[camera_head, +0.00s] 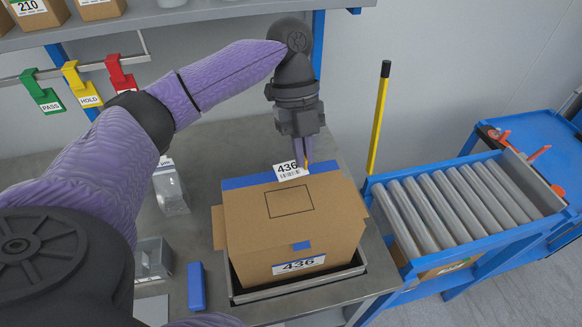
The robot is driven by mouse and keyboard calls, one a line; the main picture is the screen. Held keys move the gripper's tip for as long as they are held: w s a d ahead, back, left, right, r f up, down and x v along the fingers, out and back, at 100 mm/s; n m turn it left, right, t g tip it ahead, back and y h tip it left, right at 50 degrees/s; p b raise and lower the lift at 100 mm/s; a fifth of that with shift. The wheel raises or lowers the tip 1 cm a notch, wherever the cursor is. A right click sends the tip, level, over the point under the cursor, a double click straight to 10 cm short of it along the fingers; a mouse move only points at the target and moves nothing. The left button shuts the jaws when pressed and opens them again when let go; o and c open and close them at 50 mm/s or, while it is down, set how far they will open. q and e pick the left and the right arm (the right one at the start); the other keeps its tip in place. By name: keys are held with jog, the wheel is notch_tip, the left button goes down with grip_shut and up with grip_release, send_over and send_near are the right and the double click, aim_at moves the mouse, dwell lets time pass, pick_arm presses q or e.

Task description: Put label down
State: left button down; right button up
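A white label (287,171) printed 436 with a barcode is at the fingertips of my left gripper (304,163). The gripper points down, with its fingers closed on the label's right edge; they are partly hidden by it. The label is just above or at the far edge of a closed cardboard box (240,225); whether it touches the box I cannot tell. The box top has blue tape and a black outlined square (289,201), which is empty. A second 436 label (299,265) is on the box's front face. My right gripper is not in view.
The box sits in a grey tray (300,287) on the grey table (215,150). A roller conveyor (455,205) and a yellow post (379,120) stand right. Coloured tags (81,86) hang left.

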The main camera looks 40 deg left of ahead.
aim_at(302, 203)
pick_arm(q)
jog(key=shift+a+f+m, duration=0.1)
jog(key=shift+a+m, duration=0.05)
jog(key=shift+m, duration=0.35)
notch_tip(302, 203, down, 10)
jog(key=b, duration=0.3)
jog(key=shift+r, duration=0.25)
jog(key=c, duration=0.8)
grip_release()
jog(key=p+v, duration=0.2)
jog(key=v, duration=1)
jog(key=shift+w+r, duration=0.15)
